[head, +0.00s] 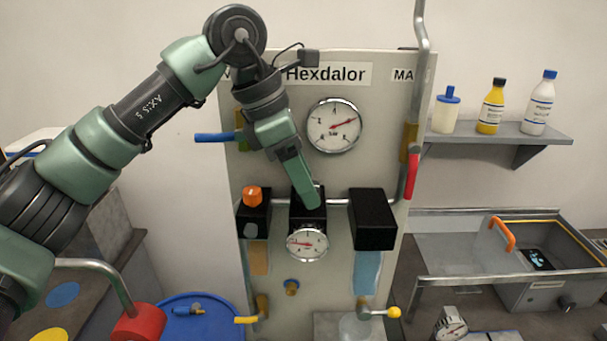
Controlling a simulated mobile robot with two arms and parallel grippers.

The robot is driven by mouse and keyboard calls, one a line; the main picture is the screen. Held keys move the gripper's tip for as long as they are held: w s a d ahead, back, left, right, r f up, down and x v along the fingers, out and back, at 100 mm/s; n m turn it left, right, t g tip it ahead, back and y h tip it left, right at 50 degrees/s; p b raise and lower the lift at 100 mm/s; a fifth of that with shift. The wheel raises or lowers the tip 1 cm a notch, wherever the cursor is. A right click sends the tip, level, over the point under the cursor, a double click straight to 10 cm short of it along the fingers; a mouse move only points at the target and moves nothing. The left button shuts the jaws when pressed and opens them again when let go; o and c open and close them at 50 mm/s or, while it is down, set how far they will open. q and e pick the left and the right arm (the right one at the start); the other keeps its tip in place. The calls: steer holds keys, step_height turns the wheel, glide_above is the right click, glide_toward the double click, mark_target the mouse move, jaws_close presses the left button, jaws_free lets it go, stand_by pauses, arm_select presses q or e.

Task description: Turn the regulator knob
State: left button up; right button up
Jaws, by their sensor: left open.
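A light panel (385,130) labelled Hexdalor carries three black boxes in a row. The left box (254,222) has an orange knob (252,196) on top. The middle box (307,222) has a small round gauge (307,245) on its front. My left gripper (308,197) is open and points down at the top of the middle box, to the right of the orange knob. It hides most of that box's top, so I cannot tell whether a knob sits there or whether the fingers touch it. The right box (373,219) has no visible knob. My right gripper is not in view.
A large gauge (333,125) sits above the boxes. A red-handled lever (412,175) is at the panel's right edge, a blue handle (215,137) at its left. Yellow-handled valves (378,313) are below. Bottles stand on a shelf (490,137) at right.

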arm_select(q)
steer(key=shift+c, duration=0.6)
jaws_close()
steer(key=n+b, duration=0.1)
steer(key=n+t+b, duration=0.1)
steer(key=b, duration=0.1)
steer(key=shift+d+f+n+b, duration=0.1)
steer(key=shift+f+n+b, duration=0.1)
steer(key=shift+n+b, duration=0.15)
steer(key=shift+s+r+n+t+y, duration=0.15)
steer(key=shift+n+t+y, duration=0.15)
steer(key=shift+n, duration=0.35)
steer(key=shift+r, duration=0.1)
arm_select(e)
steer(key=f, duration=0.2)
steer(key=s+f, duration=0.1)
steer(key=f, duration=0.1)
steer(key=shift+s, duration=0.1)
arm_select(q)
steer(key=shift+o, duration=0.6)
jaws_free()
